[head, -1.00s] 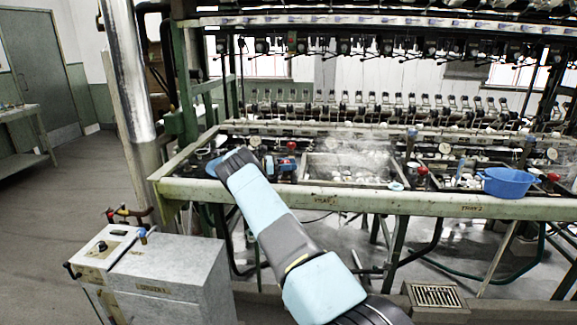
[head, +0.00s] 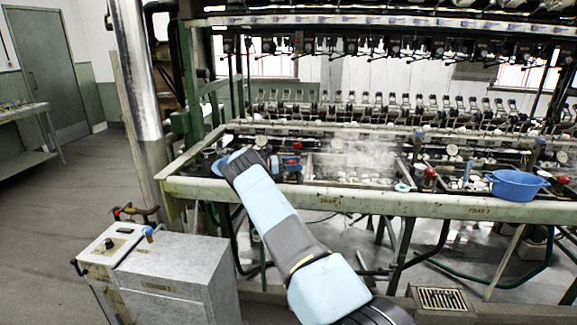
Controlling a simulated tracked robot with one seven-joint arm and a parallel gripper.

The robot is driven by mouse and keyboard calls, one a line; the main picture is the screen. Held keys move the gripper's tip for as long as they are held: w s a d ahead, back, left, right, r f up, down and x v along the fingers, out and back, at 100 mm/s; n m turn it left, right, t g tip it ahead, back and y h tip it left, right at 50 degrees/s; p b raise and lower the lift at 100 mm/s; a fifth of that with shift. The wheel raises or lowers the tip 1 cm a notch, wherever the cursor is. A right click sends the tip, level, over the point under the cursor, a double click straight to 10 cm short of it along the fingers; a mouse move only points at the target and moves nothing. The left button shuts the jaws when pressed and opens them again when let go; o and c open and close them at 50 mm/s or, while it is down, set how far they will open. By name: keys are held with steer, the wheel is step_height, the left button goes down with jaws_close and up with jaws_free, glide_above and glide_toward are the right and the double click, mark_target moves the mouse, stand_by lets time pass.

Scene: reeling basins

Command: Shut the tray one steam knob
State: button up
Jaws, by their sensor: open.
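The tray one basin (head: 350,170) is a rectangular steaming trough with pale cocoons in it, above the "TRAY 1" label on the front rail.
The long bench's front rail (head: 400,204) runs across the view. A blue bowl (head: 516,185) sits on it at right. A grey cabinet (head: 160,275) with a lever stands at front left, beside a metal column (head: 140,70). A floor grate (head: 440,299) lies at lower right. Open floor is at left.

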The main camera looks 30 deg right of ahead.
steer(key=v, duration=1.2)
steer(key=shift+w+a, duration=0.15)
steer(key=shift+a, duration=0.1)
steer(key=shift+w+a, duration=0.15)
steer(key=shift+a, duration=0.4)
